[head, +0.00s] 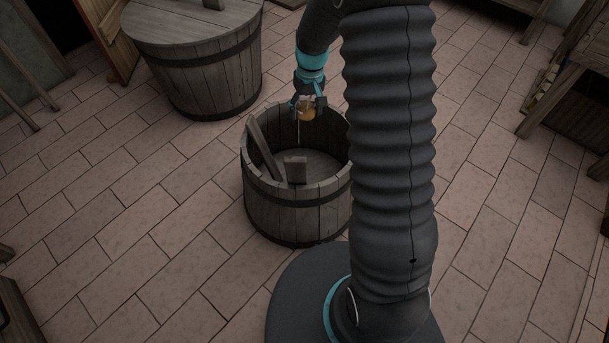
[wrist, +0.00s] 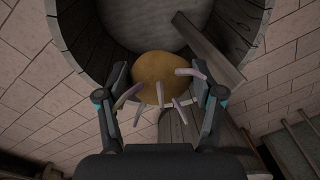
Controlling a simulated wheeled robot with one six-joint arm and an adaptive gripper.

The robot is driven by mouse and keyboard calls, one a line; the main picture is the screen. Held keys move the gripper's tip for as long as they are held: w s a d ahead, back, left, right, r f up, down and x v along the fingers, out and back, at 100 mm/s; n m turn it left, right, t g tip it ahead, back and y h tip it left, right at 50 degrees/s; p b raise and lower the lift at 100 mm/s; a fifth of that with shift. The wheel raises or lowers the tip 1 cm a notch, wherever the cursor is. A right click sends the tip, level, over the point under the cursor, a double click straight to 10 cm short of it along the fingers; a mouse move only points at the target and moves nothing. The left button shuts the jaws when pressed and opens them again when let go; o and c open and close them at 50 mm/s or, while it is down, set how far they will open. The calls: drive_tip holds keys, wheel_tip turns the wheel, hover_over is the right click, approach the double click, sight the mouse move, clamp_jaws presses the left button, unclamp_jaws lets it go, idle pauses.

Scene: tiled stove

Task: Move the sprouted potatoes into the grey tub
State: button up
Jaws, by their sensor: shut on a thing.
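My gripper (head: 307,102) is shut on a sprouted potato (wrist: 160,70), a yellow-brown tuber with several pale, purplish sprouts. The potato also shows in the head view (head: 306,112), between the fingers. It hangs above the far part of the open grey wooden tub (head: 290,212), clear of the tub floor. In the wrist view the tub's wall (wrist: 80,48) curves around behind the potato. No other potato is visible. My arm hides the tub's right side in the head view.
A plank (head: 263,150) leans inside the tub against its left rim, and a short wooden block (head: 295,170) stands near its front wall. A larger lidded barrel (head: 205,75) stands behind left. A wooden bench (head: 573,95) is at right.

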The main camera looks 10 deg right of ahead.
wheel_tip(320, 180, down, 5)
drive_tip(key=b, duration=0.2)
drive_tip(key=shift+f+b, duration=0.1)
drive_tip(key=shift+b, duration=0.3)
drive_tip(key=o, duration=1.3)
drive_tip(key=shift+c, duration=0.2)
drive_tip(key=r, duration=1.2)
drive_tip(key=shift+d, duration=0.4)
drive_tip(key=shift+w, duration=0.1)
